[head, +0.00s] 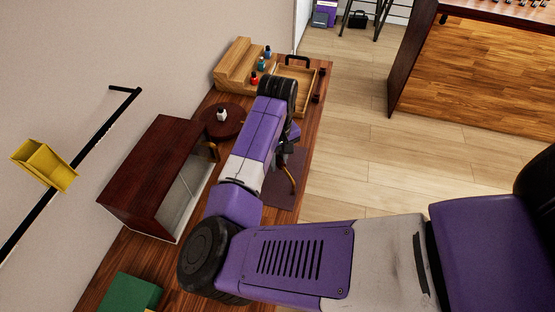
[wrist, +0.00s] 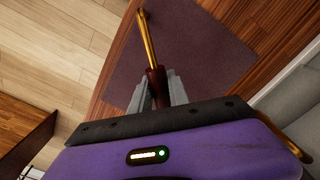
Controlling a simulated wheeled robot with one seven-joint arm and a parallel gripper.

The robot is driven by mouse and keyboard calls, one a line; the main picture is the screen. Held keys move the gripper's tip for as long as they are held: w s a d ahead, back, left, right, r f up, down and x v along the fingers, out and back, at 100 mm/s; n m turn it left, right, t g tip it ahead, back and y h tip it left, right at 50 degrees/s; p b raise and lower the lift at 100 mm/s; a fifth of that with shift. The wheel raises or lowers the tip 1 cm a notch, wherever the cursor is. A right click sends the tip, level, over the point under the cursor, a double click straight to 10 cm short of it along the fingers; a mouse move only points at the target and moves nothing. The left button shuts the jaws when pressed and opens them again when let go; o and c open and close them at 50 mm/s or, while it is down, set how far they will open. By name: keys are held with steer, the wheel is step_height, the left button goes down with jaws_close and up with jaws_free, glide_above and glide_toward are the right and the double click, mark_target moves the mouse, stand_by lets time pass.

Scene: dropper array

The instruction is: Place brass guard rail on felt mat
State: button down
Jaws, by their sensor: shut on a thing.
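The brass guard rail (head: 289,179) is a thin golden bar with a dark brown middle part. My gripper (wrist: 158,88) is shut on that dark part, and the golden length (wrist: 147,38) reaches away from the fingers. The felt mat (wrist: 200,42) is a flat dark purple-brown sheet beneath the rail in the wrist view; in the head view the mat (head: 272,190) is partly hidden by my arm. The rail shows over the mat; I cannot tell whether it touches it. Another golden piece (head: 213,152) shows left of my arm; I cannot tell whether it joins the rail.
The mat lies on a long wooden counter (head: 122,252). A dark wood cabinet with a glass front (head: 150,170) stands left of my arm. A round dark stand (head: 226,129) holds a small bottle (head: 221,114). A stepped wooden rack (head: 239,63) and wooden tray (head: 292,72) stand at the far end.

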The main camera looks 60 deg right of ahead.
steer(key=shift+f, duration=0.1)
steer(key=c, duration=1.3)
jaws_free()
steer(key=shift+o, duration=0.2)
